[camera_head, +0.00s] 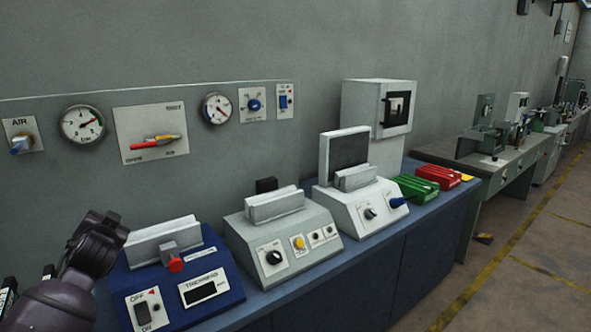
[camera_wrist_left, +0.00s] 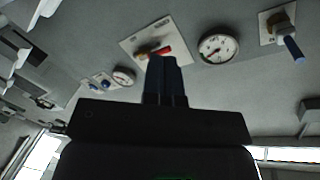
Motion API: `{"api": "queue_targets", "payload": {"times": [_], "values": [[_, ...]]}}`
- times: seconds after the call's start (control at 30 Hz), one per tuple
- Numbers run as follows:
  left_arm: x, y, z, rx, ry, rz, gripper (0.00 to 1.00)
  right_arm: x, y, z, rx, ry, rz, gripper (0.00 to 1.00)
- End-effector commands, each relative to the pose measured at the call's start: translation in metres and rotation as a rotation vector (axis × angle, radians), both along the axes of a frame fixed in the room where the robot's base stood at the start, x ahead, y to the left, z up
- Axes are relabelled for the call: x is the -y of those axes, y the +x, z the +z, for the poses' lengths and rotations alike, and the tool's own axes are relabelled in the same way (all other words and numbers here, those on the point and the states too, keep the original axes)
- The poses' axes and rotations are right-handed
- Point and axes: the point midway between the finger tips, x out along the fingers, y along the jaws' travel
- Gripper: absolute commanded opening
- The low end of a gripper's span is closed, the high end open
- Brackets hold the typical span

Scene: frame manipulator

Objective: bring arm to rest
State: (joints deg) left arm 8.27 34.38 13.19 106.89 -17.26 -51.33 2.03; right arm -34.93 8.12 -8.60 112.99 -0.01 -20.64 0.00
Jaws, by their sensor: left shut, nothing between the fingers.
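My left arm (camera_head: 92,262) comes in at the lower left of the head view, a dark purple link bent beside the blue machine (camera_head: 190,262). In the left wrist view my left gripper (camera_wrist_left: 165,62) has its blue fingers together, with nothing seen between them. The fingertips overlap the wall panel with the red-handled lever (camera_wrist_left: 158,50) in that picture; no contact can be made out. The gripper is not clearly visible in the head view. My right gripper is in neither view.
The blue bench (camera_head: 300,293) carries a grey machine (camera_head: 283,235), a white machine (camera_head: 355,200), a green tray (camera_head: 415,187) and a red tray (camera_head: 443,176). On the wall are gauges (camera_head: 82,124), a lever panel (camera_head: 152,132) and an air valve (camera_head: 22,136).

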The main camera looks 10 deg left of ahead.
Motion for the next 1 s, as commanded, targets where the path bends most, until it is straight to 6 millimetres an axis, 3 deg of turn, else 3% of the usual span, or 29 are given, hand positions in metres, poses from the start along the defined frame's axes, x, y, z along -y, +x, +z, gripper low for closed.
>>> {"api": "queue_targets", "payload": {"times": [0.03,0.2,0.4,0.5,0.7,0.97,1.0], "values": [[0.008,-0.009,-0.03,-0.045,0.001,-0.04,0.0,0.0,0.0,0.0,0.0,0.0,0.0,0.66],[0.041,-0.046,-0.118,-0.163,-0.021,-0.187,0.0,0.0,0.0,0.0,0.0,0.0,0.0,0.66],[0.084,-0.113,-0.212,-0.287,-0.101,-0.343,0.0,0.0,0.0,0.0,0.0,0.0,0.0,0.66],[0.105,-0.149,-0.248,-0.335,-0.155,-0.407,0.0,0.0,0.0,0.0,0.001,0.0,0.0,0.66],[0.137,-0.21,-0.294,-0.397,-0.247,-0.485,0.0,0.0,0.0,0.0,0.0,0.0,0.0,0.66],[0.169,-0.274,-0.327,-0.447,-0.353,-0.546,0.0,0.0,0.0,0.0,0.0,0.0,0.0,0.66],[0.175,-0.274,-0.328,-0.435,-0.369,-0.544,0.0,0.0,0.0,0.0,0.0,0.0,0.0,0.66]]}}
